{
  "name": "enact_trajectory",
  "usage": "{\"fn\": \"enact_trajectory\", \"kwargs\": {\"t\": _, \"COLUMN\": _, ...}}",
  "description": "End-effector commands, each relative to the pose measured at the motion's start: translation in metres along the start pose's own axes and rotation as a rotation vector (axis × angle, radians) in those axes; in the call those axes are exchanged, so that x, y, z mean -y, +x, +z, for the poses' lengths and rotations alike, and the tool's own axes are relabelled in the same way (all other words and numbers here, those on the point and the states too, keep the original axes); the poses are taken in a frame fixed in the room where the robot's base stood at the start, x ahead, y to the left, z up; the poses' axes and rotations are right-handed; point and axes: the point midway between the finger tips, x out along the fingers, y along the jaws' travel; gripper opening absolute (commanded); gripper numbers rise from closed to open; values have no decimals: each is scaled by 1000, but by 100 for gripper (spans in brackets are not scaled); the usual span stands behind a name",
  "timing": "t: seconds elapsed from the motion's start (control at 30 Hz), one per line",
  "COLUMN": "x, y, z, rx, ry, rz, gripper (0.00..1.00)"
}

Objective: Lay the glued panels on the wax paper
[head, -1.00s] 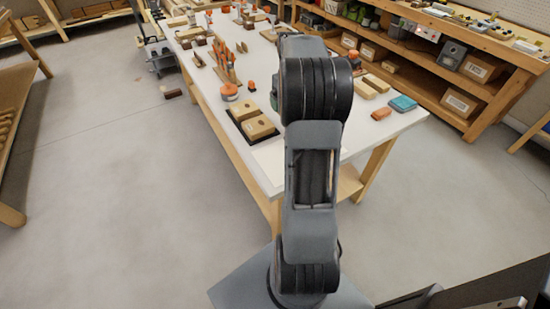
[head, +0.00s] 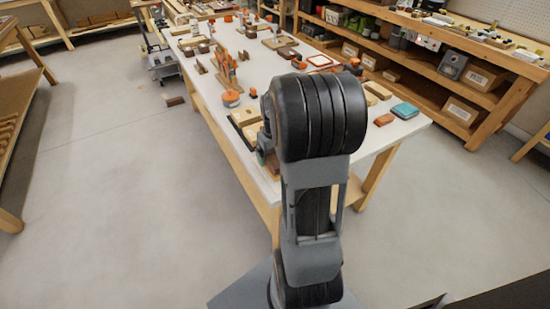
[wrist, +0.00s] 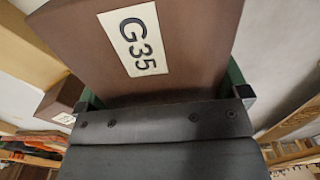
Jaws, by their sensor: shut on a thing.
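My gripper (wrist: 162,88) is shut on a brown block labelled G35 (wrist: 175,25), which fills the upper middle of the wrist view between the green fingers. In the head view my arm hides most of the gripper and the held block. Light wooden panels (head: 244,117) lie on a dark mat on the white bench, just left of my arm, partly covered by it. A second brown piece with a white label (wrist: 58,104) shows at the left of the wrist view. I cannot clearly make out the wax paper now.
The white bench (head: 208,72) holds orange clamps (head: 226,68), an orange-topped tub (head: 231,97) and several wooden pieces. Shelves (head: 450,75) stand behind.

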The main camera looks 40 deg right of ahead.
Motion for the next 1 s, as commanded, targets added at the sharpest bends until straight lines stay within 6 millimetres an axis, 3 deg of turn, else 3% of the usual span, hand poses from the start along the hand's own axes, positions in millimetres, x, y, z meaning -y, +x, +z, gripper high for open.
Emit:
{"fn": "enact_trajectory", "kwargs": {"t": 0.17, "x": 0, "y": 17, "z": 0, "rx": 0, "ry": 0, "rz": 0, "gripper": 65}}
{"fn": "enact_trajectory", "kwargs": {"t": 0.6, "x": -1, "y": 22, "z": 0, "rx": -1, "ry": 0, "rz": 0, "gripper": 65}}
{"fn": "enact_trajectory", "kwargs": {"t": 0.63, "x": 0, "y": 22, "z": 0, "rx": 0, "ry": 0, "rz": 0, "gripper": 94}}
{"fn": "enact_trajectory", "kwargs": {"t": 0.7, "x": 0, "y": 22, "z": 0, "rx": 0, "ry": 0, "rz": 0, "gripper": 100}}
{"fn": "enact_trajectory", "kwargs": {"t": 1.0, "x": -1, "y": 15, "z": 0, "rx": -1, "ry": 0, "rz": 1, "gripper": 100}}
